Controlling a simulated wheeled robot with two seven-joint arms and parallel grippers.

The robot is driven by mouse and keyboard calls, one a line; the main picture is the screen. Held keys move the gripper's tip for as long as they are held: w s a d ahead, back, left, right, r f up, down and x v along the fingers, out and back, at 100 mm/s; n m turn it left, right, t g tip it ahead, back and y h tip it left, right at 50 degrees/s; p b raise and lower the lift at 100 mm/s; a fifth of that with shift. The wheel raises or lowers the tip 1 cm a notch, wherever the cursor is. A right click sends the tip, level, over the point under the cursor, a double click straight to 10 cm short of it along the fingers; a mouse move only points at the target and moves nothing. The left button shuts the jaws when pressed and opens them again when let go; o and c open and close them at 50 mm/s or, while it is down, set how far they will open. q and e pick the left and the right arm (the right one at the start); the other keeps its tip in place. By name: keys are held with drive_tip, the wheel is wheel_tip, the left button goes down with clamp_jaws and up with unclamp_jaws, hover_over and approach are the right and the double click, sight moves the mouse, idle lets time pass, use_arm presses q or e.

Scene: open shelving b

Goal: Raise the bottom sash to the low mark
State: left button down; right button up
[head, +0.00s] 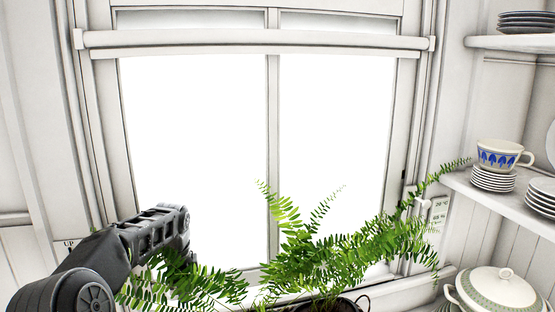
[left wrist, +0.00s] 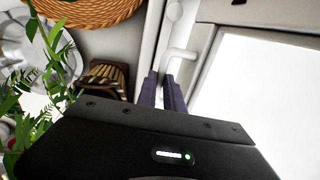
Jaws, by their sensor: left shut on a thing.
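The bottom sash (head: 272,150) is a white frame with two bright panes and a vertical bar between them. Its lower rail is partly hidden by the fern and my left arm. In the left wrist view, a white bent handle (left wrist: 183,52) stands out from the white frame beside a bright pane. My left gripper (left wrist: 166,80) is shut with its purple fingers on this handle. In the head view my left wrist reaches to the sash's lower left, and the fingertips are hidden. I cannot make out the low mark. My right gripper is not in view.
A potted fern (head: 330,245) spreads in front of the lower window, close to my left wrist. Shelves at right hold a blue-patterned cup (head: 500,153), plates (head: 541,195) and a lidded tureen (head: 497,288). A wicker basket (left wrist: 88,10) shows in the left wrist view.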

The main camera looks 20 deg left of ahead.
use_arm(q)
drive_tip(key=shift+w+r+p, duration=0.1)
drive_tip(key=shift+r+p, duration=0.45)
drive_tip(key=shift+r, duration=1.95)
drive_tip(key=c, duration=1.6)
unclamp_jaws()
drive_tip(key=shift+d+r, duration=0.1)
drive_tip(key=shift+d, duration=0.05)
drive_tip(key=shift+o, duration=0.6)
wheel_tip(320, 180, up, 8)
drive_tip(key=s, duration=0.1)
drive_tip(key=shift+s+d+f, duration=0.2)
drive_tip(key=shift+d+f, duration=0.05)
drive_tip(key=shift+d, duration=0.15)
